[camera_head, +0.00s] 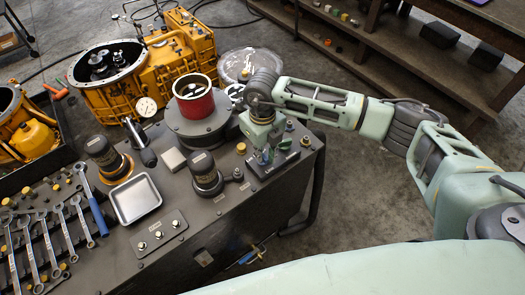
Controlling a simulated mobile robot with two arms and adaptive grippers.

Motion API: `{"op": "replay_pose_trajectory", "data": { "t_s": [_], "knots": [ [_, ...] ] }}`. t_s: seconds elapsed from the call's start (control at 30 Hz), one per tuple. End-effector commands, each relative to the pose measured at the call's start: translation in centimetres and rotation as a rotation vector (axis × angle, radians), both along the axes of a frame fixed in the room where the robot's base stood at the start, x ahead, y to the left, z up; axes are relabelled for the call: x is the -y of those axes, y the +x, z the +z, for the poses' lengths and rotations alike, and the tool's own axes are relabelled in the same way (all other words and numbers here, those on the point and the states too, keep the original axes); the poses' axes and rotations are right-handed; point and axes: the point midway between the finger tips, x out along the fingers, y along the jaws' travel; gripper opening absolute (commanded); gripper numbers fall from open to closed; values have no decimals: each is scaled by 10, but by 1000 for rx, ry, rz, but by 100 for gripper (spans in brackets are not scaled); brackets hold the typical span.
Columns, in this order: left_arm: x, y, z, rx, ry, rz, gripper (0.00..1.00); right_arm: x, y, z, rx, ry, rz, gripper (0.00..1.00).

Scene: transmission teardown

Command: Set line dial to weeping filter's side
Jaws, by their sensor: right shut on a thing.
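My right gripper (268,154) points down at a dark dial plate (284,168) at the right end of the bench top. It is shut on the line dial, which its fingers mostly hide, so I cannot tell which way the dial points. One dark filter (101,151) stands at the left of the bench top with an amber patch around its base; I cannot tell if this is fluid. A second dark filter (204,169) stands nearer the dial, with a dark base and no amber seen. My left gripper is out of view.
A red-rimmed canister (194,97) stands behind, beside a pressure gauge (146,107). Wrenches (58,225) line the left. Yellow transmission housings (150,67) stand beyond the bench.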

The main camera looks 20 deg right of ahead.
Motion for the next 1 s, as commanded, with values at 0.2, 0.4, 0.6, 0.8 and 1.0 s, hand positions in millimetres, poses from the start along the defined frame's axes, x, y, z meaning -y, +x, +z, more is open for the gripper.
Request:
{"op": "replay_pose_trajectory", "data": {
  "t_s": [0.2, 0.4, 0.6, 0.8, 1.0],
  "knots": [
    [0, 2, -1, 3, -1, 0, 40, 0, 0, 0, 0, 0, 4, 0],
    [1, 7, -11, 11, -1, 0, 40, 0, 1, -1, 1, -1, 53, 0],
    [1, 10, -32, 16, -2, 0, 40, 1, 1, -4, 2, -1, 175, 0],
    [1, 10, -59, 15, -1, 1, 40, 1, 1, -5, 4, -3, 346, 0],
    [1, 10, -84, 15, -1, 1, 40, 1, 1, -5, 3, -2, 513, 0]
  ]
}}
